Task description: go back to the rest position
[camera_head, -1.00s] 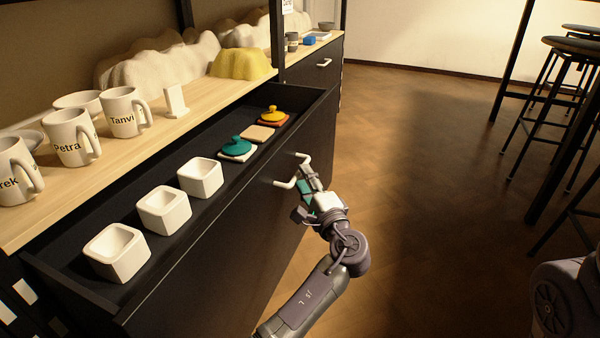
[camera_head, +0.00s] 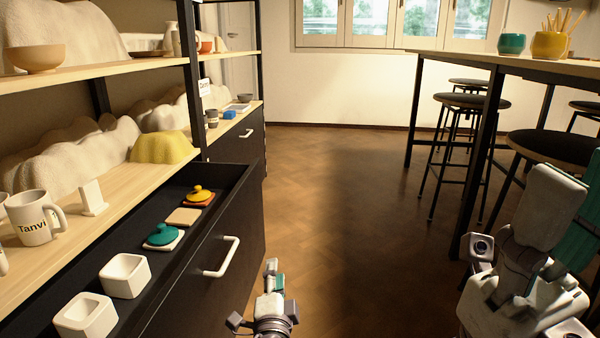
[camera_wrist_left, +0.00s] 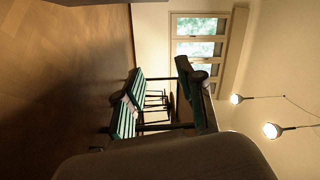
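My left gripper (camera_head: 272,275) is low in the middle of the head view, in front of the drawer handle (camera_head: 222,258) and apart from it. In the left wrist view its two green-padded fingers (camera_wrist_left: 160,98) stand apart with nothing between them, only stools and wall behind. My right arm and hand (camera_head: 540,250) show at the right edge of the head view, with part of a green pad; whether its fingers are open or shut is unclear. The black drawer (camera_head: 214,225) stands pulled out.
The drawer holds white square pots (camera_head: 124,275), a teal lid (camera_head: 163,235) and a yellow lid (camera_head: 200,193). Mugs (camera_head: 34,217) stand on the shelf above. Stools (camera_head: 470,103) and a high table (camera_head: 470,58) are at the right. The floor between is clear.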

